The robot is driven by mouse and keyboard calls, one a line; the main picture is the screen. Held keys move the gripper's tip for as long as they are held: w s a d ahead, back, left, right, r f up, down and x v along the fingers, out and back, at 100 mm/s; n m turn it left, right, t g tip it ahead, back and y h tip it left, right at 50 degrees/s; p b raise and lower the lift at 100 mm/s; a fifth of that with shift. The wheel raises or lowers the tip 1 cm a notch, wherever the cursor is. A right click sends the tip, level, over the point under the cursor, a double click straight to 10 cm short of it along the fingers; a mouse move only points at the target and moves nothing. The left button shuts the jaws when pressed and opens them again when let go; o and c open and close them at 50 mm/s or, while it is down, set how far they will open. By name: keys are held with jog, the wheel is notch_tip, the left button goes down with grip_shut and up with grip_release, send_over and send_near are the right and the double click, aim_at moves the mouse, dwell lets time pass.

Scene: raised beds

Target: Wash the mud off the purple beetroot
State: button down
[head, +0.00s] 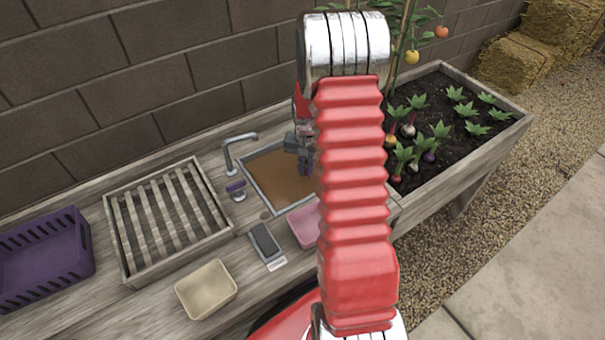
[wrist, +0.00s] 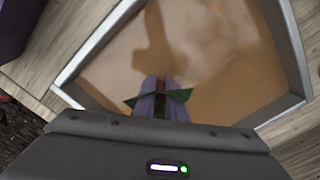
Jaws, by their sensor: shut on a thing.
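My gripper (head: 303,163) is over the sink basin (head: 258,208), at its right side; my arm hides part of it. In the wrist view its fingers (wrist: 160,97) are shut, with pointed green leaves (wrist: 178,96) sticking out on both sides. The root below the leaves is hidden, so I cannot see its colour or mud, or tell whether it is in the water. Brown, cloudy water (wrist: 215,65) fills the basin. A grey tap (head: 240,140) with a purple handle (head: 236,187) stands at the basin's left; no stream shows from it.
Left of the basin are a slatted rack (head: 152,222) and a purple crate (head: 45,262). In front are a cream tray (head: 206,289), a dark grey block (head: 265,240) and a pink tray (head: 302,228). A soil bed (head: 440,103) with several leafy vegetables lies at the right.

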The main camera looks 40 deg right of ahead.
jog(key=shift+d, duration=1)
jog(key=a, duration=1)
jog(key=shift+w, duration=0.25)
dwell(0.5)
jog(key=shift+d, duration=0.1)
jog(key=shift+s+d, duration=0.15)
jog(key=shift+d, duration=2.25)
